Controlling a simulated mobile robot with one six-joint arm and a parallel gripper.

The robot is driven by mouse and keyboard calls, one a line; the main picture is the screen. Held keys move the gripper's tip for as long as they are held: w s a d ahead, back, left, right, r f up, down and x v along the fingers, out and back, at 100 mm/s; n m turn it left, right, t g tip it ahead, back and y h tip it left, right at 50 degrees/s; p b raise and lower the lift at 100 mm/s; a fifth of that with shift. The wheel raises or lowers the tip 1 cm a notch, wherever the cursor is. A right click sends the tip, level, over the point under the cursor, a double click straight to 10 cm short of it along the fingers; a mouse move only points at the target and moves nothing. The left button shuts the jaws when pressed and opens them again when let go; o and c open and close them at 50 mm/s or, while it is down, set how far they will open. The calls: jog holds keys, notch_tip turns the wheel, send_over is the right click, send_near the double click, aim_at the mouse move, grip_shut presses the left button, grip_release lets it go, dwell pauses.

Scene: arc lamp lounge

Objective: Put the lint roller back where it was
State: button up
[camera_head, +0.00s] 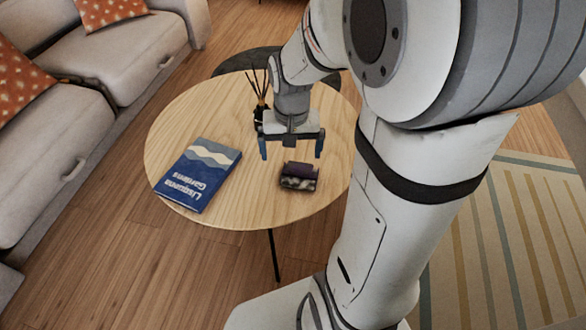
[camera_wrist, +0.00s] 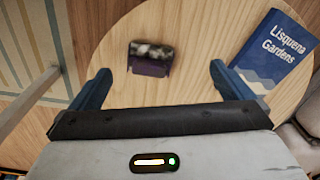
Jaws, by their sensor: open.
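A small dark purple item with a mottled grey-and-white part (camera_head: 299,176) lies on the round wooden table (camera_head: 221,107), right of the table's middle. It also shows in the wrist view (camera_wrist: 151,58), ahead of the fingers and left of the picture's middle. I cannot tell whether it is the lint roller; nothing else in view looks like one. My gripper (camera_head: 291,154) is open and empty, with blue fingers spread wide above the table. In the head view it appears just beyond the purple item; in the wrist view (camera_wrist: 160,72) the item appears between the fingers, apart from both.
A blue book (camera_head: 198,174) lies on the table's left part, also in the wrist view (camera_wrist: 275,50). A dark reed diffuser (camera_head: 259,105) stands behind my gripper. A dark lower tabletop (camera_head: 240,62) sits behind. A sofa (camera_head: 50,150) borders the left. Bare wood surrounds the purple item.

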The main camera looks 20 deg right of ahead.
jog(key=s+a+r+n, duration=0.1)
jog(key=s+r, duration=0.1)
jog(key=s, duration=0.2)
jog(key=s+a+r+n, duration=0.1)
jog(key=s+a+n, duration=0.1)
jog(key=s, duration=0.3)
jog(key=shift+s+a+r+n+t, duration=0.3)
jog(key=shift+r, duration=0.1)
notch_tip(320, 180, up, 30)
jog(key=t+p, duration=0.1)
jog(key=p, duration=2.6)
jog(key=shift+r, duration=0.2)
jog(key=shift+s, duration=0.1)
